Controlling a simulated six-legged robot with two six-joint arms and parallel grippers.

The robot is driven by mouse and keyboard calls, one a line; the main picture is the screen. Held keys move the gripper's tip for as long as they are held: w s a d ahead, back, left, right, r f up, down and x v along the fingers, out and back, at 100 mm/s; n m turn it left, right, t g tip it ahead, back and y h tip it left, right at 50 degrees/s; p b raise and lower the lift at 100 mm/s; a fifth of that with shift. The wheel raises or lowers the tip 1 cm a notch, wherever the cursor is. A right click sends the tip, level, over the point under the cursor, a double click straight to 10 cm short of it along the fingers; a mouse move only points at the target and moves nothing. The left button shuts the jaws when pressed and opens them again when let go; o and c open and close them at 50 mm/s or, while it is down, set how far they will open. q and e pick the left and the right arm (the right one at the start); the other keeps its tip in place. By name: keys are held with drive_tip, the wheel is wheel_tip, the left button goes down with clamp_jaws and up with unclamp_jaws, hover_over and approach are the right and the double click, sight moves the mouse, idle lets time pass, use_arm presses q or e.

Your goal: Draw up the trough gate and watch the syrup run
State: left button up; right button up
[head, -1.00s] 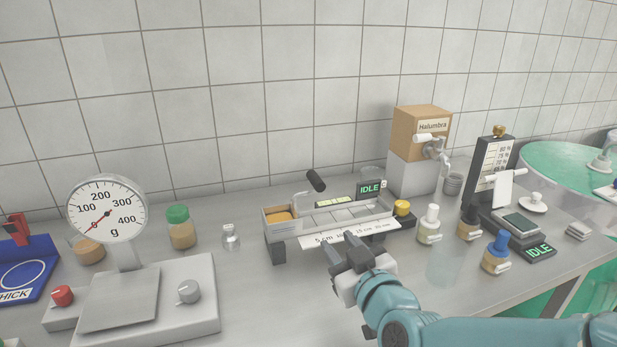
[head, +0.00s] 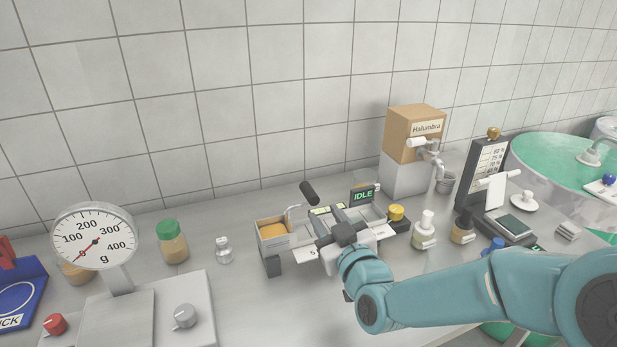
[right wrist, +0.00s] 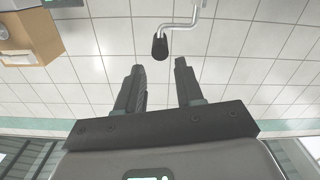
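The trough (head: 268,246) stands on the bench, with amber syrup (head: 273,231) in its left end. A bent metal crank with a black grip (head: 309,193) rises over the trough; I take it as the gate's handle. The black grip also shows in the right wrist view (right wrist: 160,47), beyond and between the fingertips. My right gripper (head: 332,225) is over the front of the trough, open and empty, its fingers apart from the grip. It hides part of the channel and scale strip, and I cannot make out the gate plate. My left gripper is out of view.
A dial scale (head: 97,236) and a green-capped jar (head: 172,242) stand left. A display (head: 363,195) reading IDLE and a yellow knob (head: 396,212) are at the trough's right. The Halumbra box (head: 414,132) stands behind; several bottles stand right.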

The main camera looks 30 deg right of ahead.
sight(309, 193)
drive_tip(key=p+x, duration=0.1)
drive_tip(key=x, duration=0.8)
drive_tip(key=shift+w+p, duration=0.3)
drive_tip(key=shift+w, duration=0.05)
drive_tip(key=shift+w+d+f, duration=0.1)
drive_tip(key=shift+w, duration=0.2)
drive_tip(key=shift+s, duration=0.1)
